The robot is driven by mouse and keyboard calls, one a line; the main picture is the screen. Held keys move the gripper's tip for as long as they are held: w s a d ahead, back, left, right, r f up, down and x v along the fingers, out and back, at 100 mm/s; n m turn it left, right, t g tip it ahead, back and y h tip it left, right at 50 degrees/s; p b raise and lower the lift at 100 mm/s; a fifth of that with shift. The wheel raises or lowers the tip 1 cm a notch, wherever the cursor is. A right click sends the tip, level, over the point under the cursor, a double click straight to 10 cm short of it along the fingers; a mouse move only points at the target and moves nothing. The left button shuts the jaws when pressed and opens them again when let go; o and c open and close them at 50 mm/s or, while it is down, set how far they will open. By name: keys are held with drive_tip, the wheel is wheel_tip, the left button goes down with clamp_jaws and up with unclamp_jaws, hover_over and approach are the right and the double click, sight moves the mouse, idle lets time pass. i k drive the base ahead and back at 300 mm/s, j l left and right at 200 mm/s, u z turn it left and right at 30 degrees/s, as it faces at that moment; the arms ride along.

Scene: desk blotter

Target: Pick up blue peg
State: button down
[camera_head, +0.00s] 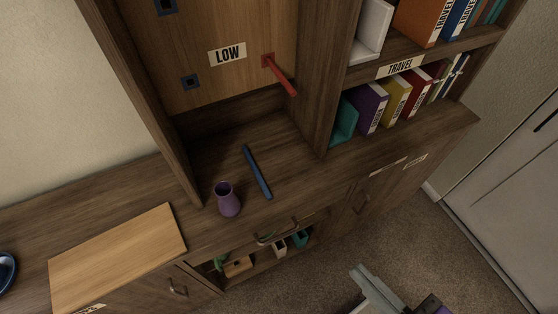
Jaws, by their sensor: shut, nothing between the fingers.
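The blue peg (257,172) is a long, thin, dark blue bar. It lies on the wooden counter in the recess below the peg board, slanting from upper left to lower right. My gripper (364,274) shows partly at the bottom edge, right of centre, as pale grey parts over the carpet. It is shut and empty, well apart from the peg, to its lower right. The rest of the gripper is cut off by the frame.
A purple vase (228,200) stands just left of the peg's near end. A red peg (280,76) sticks out of the board above. Upright cabinet panels flank the recess. Books (396,99) fill the right shelf; a light wooden board (118,250) lies left.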

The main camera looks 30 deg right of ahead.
sight(245, 149)
drive_tip(key=i+j+z, duration=0.1)
drive_tip(key=j, duration=0.5)
drive_tip(key=i+j+z, duration=0.1)
drive_tip(key=j, duration=0.45)
drive_tip(key=j+z, duration=0.1)
drive_tip(key=j, duration=0.5)
drive_tip(key=i, duration=0.05)
